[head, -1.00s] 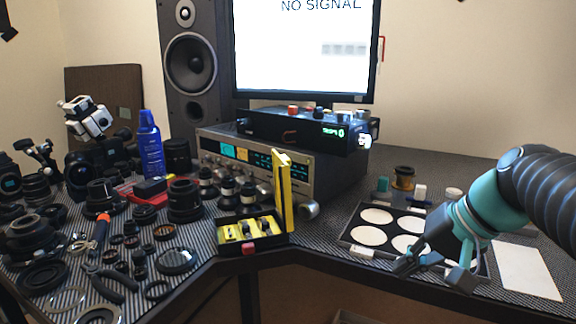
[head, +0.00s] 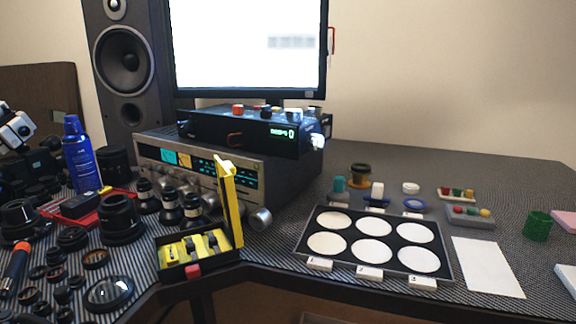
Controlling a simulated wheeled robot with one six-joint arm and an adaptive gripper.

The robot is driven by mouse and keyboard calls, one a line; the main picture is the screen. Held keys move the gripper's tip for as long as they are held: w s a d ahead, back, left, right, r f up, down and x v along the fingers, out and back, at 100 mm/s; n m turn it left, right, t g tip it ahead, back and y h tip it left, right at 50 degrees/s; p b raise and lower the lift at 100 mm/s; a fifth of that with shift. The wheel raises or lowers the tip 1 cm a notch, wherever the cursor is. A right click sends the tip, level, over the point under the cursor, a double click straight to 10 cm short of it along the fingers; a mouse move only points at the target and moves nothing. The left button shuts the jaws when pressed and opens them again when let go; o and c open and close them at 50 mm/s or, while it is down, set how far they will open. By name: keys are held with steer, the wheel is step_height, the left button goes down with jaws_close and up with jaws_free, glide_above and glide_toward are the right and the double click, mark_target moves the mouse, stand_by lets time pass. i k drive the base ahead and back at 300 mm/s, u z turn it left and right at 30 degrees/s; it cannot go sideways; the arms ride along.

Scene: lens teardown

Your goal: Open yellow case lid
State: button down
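The yellow case (head: 172,270) sits at the front edge of the desk, left of the middle in the head view. Its yellow lid (head: 229,200) stands upright, raised on the right side of the case. The case's open inside is yellow and holds several small dark and metallic parts. A red latch or tab (head: 193,271) shows on its front.
A black tray with white discs (head: 297,247) lies to the right, with a white sheet (head: 488,267) beside it. An amplifier (head: 150,155) stands behind the case. Lens parts crowd the left, including a clear-domed lens (head: 109,293).

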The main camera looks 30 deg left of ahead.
mark_target(226, 171)
steer(key=z, duration=0.65)
steer(key=k, duration=1.3)
steer(key=u, duration=1.75)
steer(key=i, duration=0.5)
